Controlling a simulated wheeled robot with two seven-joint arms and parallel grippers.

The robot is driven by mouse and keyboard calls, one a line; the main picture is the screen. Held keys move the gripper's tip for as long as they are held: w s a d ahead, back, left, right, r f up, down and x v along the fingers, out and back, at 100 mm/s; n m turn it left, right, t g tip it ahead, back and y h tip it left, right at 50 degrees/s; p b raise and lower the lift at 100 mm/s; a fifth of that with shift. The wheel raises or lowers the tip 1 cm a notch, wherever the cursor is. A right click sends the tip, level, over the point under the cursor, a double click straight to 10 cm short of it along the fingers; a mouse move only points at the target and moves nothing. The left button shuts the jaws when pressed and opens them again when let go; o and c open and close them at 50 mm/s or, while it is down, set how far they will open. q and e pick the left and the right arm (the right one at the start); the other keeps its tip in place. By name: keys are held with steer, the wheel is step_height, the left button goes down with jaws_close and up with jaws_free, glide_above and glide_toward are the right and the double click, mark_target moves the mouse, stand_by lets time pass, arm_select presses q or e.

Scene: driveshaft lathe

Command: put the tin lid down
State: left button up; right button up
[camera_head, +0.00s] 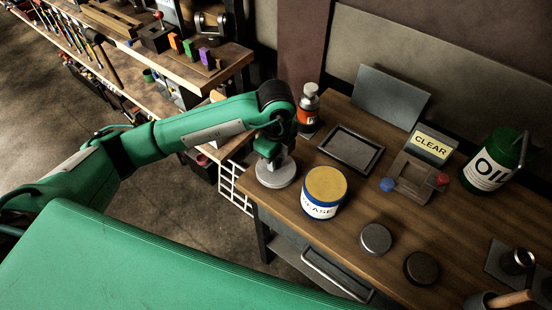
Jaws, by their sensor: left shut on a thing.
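My left gripper (277,160) points down near the left edge of the workbench and is shut on a round grey tin lid (276,173). The lid is roughly level, and I cannot tell whether it touches the bench or hangs just above it. The grease tin (324,193), white and blue with a yellow top surface, stands just right of the lid. My right gripper is not in view.
On the workbench (330,245) lie a dark tray (351,149), two round discs (376,239) (421,268), a CLEAR sign (432,145), a spray bottle (308,108) and a green oil can (492,160). Shelving (190,65) stands at the back left. Bare wood lies around the discs.

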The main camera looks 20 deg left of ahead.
arm_select(q)
steer(key=shift+f, duration=0.85)
steer(key=o, duration=1)
steer(key=shift+c, duration=0.2)
